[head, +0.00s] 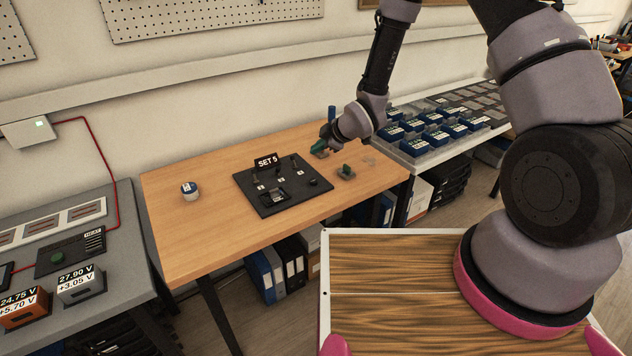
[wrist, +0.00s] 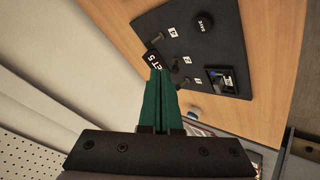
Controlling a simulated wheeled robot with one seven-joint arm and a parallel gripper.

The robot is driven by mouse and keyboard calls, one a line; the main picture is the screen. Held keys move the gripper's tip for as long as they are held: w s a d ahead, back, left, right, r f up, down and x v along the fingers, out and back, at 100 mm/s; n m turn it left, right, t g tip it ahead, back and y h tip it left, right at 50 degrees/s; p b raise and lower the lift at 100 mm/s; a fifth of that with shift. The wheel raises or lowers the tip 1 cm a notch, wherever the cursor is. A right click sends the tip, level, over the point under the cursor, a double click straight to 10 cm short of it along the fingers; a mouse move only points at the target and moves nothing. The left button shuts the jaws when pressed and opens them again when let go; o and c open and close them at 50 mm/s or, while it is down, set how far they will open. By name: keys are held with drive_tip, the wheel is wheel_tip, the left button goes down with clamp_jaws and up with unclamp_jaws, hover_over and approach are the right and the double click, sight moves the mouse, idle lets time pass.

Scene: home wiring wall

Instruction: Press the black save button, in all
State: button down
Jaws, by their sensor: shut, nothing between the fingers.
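The black save button (wrist: 205,22) is a round knob on the black panel (wrist: 210,50), with white lettering on its top, near the top of the wrist view. In the head view the button (head: 314,182) is a small dark knob near the panel's right corner. My gripper (wrist: 160,72) has green fingers, shut together and empty. In the head view my gripper (head: 319,149) is above the table's back part, behind and to the right of the panel (head: 245,188). It is apart from the button. In the wrist view the fingertips overlap the "SET 5" sign (wrist: 155,60).
The panel also carries several small levers (wrist: 157,38) with number labels and a small display (wrist: 220,78). A white round container (head: 190,191) stands left on the wooden table (head: 190,238).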

sight(317, 182)
drive_tip(key=shift+f, duration=4.4)
drive_tip(key=shift+f, duration=0.2)
drive_tip(key=shift+f, duration=0.2)
drive_tip(key=shift+f, duration=0.45)
drive_tip(key=shift+r, duration=0.85)
drive_tip(key=shift+r, duration=2.55)
